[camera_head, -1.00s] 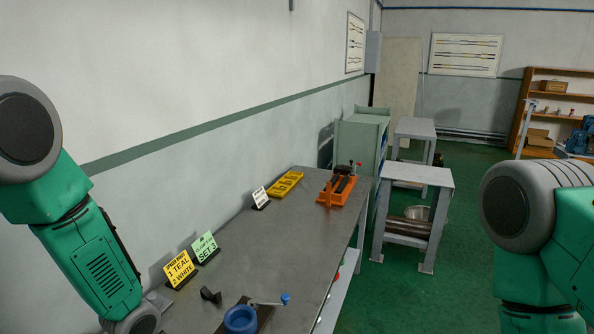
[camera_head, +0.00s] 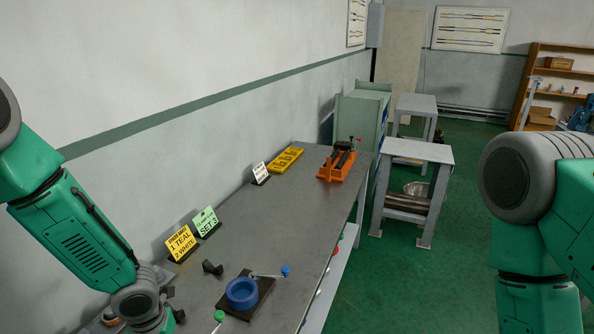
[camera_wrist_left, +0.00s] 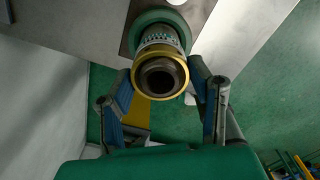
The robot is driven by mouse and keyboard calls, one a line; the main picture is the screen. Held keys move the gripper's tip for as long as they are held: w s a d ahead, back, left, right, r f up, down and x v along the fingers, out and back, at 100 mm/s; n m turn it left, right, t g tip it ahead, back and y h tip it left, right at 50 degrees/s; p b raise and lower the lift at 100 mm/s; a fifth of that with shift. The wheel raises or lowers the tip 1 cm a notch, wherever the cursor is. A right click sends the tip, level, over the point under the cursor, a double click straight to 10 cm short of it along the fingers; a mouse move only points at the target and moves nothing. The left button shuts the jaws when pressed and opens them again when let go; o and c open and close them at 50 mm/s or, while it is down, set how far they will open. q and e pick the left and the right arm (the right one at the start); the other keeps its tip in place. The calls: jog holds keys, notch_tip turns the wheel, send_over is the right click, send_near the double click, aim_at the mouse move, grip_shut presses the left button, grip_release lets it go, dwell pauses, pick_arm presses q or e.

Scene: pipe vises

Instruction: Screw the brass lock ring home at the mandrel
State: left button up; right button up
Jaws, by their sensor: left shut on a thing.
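The brass lock ring (camera_wrist_left: 137,82) shows in the left wrist view as a gold band around the near end of a dark, hollow mandrel (camera_wrist_left: 161,78). Behind it are a ribbed silver section and a green collar (camera_wrist_left: 150,18). My left gripper (camera_wrist_left: 160,88) has one finger on each side of the ring and is shut on it; exact finger contact is partly hard to see. How far the ring sits on its thread cannot be told. In the head view the left forearm reaches down at the lower left, and its gripper and the ring are not clearly visible. My right gripper is out of view.
The grey bench (camera_head: 255,215) carries a blue ring fixture (camera_head: 241,293) with a blue-knobbed lever, a small black part (camera_head: 212,267), yellow (camera_head: 181,243) and green (camera_head: 207,222) signs, a yellow tray (camera_head: 287,160) and an orange vise (camera_head: 343,162). The bench middle is clear.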

pick_arm(q)
jog(key=m, duration=0.9)
jog(key=shift+m, duration=0.4)
jog(key=m, duration=0.4)
jog(key=shift+m, duration=0.3)
jog(key=o, duration=1.2)
